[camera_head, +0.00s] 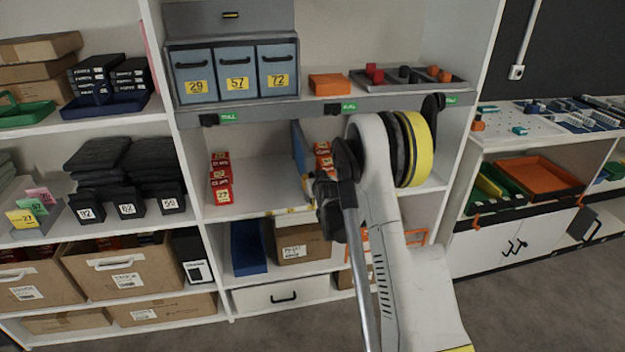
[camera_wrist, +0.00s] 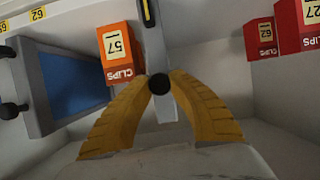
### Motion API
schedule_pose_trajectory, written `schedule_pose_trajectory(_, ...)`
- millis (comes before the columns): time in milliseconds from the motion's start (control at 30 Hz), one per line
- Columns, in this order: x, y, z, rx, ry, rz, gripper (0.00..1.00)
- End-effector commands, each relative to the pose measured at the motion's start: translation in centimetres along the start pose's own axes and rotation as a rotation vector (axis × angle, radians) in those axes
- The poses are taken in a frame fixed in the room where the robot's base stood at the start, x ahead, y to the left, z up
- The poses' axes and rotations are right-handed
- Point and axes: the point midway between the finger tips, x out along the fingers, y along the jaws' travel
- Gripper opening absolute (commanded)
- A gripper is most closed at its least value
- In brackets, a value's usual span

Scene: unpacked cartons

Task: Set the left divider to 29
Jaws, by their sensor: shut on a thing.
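The left divider is a thin upright with a blue panel (camera_head: 298,147) in the head view, on the middle shelf between red boxes and orange-red ones. In the wrist view its narrow grey edge (camera_wrist: 151,45) stands between the yellow fingers of my gripper (camera_wrist: 160,88). The fingers are shut on it, with a black round knob between their tips. In the head view my dark wrist covers the fingertips and the divider's lower part. A red clips box labelled 27 (camera_wrist: 297,25) and an orange clips box labelled 57 (camera_wrist: 120,52) flank it. No 29 shows clearly on the shelf strip.
A blue panel in a grey frame (camera_wrist: 72,85) lies beyond the orange box in the wrist view. Above, grey bins (camera_head: 238,80) read 29, 57 and 72. A blue bin (camera_head: 248,247) and a carton (camera_head: 303,241) stand below. My arm hides the shelf's right part.

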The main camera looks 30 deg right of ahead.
Motion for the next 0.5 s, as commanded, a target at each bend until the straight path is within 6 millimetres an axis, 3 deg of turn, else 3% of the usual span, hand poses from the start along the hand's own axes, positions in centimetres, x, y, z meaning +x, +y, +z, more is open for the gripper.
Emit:
schedule_pose_trajectory(67, 0.05, 0.52, -0.26, 0.001, 0.006, 0.007, 0.0)
schedule_pose_trajectory(100, 0.06, 0.53, -0.26, 0.001, 0.006, 0.007, 0.31)
schedule_pose_trajectory(167, 0.06, 0.53, -0.24, 0.001, 0.005, 0.007, 0.48)
schedule_pose_trajectory(500, -0.22, 0.28, -0.15, 0.0, 0.003, 0.004, 0.48)
